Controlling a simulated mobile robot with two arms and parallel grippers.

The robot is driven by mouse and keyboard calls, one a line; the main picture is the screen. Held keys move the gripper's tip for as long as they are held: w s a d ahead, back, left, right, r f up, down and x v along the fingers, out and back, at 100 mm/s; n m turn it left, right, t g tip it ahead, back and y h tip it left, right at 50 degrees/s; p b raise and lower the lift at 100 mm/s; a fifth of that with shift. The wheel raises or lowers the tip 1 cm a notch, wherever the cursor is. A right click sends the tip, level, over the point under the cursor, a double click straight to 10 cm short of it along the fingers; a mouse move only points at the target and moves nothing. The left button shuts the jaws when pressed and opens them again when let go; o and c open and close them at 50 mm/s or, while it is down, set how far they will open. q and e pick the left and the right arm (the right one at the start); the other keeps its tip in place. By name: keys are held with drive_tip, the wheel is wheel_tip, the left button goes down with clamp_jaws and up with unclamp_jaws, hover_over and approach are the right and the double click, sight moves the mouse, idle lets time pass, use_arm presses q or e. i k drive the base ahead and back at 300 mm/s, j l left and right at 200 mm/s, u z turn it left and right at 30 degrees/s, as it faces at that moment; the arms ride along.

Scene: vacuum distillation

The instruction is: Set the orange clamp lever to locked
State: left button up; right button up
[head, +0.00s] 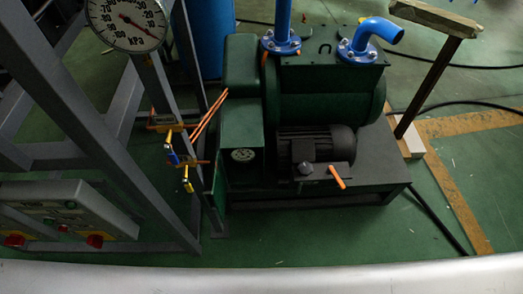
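An orange lever (337,177) sticks out at the front right of a small bracket below the black motor (318,145). It slants down to the right, with its free end lowest. I cannot tell from this view whether that position is locked or unlocked. A round dark knob (306,168) sits on the same bracket, just left of the lever. Neither of my grippers is in view, and nothing touches the lever.
The green pump (325,95) with blue pipes (378,30) stands behind the motor. A grey frame (65,95) carries a pressure gauge (127,20), small valves (186,160) and a control box (65,210) at left. Green floor (300,240) is clear in front.

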sight(330, 170)
drive_tip(key=z, duration=0.9)
